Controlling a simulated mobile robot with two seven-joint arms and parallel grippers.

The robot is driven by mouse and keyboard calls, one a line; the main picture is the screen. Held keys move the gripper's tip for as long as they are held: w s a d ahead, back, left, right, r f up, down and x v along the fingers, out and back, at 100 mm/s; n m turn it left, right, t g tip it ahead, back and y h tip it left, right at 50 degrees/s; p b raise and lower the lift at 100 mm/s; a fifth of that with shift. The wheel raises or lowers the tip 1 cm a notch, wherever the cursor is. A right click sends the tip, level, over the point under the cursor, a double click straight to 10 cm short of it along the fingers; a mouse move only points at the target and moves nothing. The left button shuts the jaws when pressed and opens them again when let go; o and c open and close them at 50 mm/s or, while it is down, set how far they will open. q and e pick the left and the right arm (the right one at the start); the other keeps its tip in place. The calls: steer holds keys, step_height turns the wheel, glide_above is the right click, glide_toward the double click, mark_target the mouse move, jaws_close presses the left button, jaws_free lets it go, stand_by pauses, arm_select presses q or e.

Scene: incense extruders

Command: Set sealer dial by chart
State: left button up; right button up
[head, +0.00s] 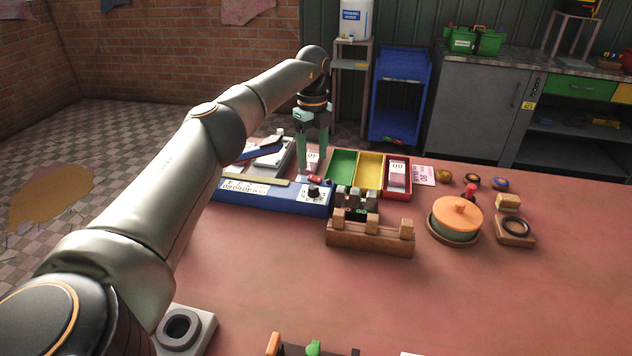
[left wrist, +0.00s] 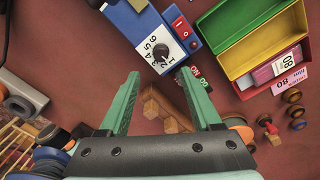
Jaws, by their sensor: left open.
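The blue sealer (head: 262,197) lies along the table's left part. Its black dial (head: 313,191) sits on a white numbered plate at the sealer's right end. In the left wrist view the dial (left wrist: 160,52) shows with numbers around it; I cannot tell its exact setting. My left gripper (head: 313,168) points down just behind the sealer's dial end. In the left wrist view the gripper (left wrist: 158,74) is open and empty, apart from the dial, which appears beyond its fingertips. A pink printed card (head: 424,175), possibly the chart, lies beside the red tray; its print is not fully readable.
Green (head: 341,168), yellow (head: 369,170) and red (head: 397,193) trays stand right of the gripper. A wooden rack (head: 370,238) is in front of them. An orange-lidded pot (head: 458,215) stands further right. The table's front middle is mostly clear.

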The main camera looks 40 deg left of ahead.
mark_target(314, 187)
arm_select(q)
step_height(314, 187, down, 9)
steer(key=shift+w+r, duration=0.1)
stand_by(0.3)
jaws_close()
stand_by(0.4)
